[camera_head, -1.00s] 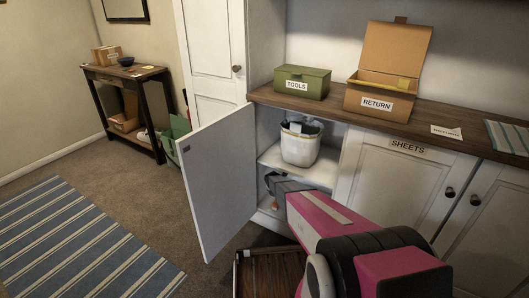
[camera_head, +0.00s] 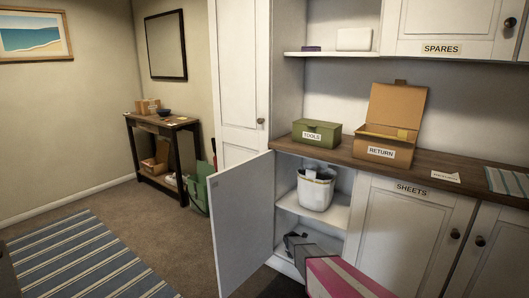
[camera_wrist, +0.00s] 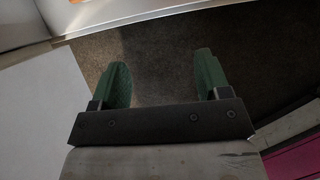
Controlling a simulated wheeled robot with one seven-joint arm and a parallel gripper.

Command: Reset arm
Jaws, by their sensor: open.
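My arm, with a pink link, reaches from the bottom edge toward the open lower cabinet in the head view. My gripper (camera_wrist: 160,82) shows in the wrist view with its two green fingers wide apart and nothing between them. Dark carpet lies beyond the fingers. In the head view, the grey end of my arm is low in front of the cabinet's bottom, and the fingers are not clear there.
The cabinet's white door (camera_head: 245,222) stands open left of my arm. A white bin (camera_head: 315,192) sits on the cabinet shelf. The counter (camera_head: 345,155) holds a green TOOLS box (camera_head: 316,132) and an open RETURN box (camera_head: 383,148). Carpet (camera_head: 185,235) is free at left.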

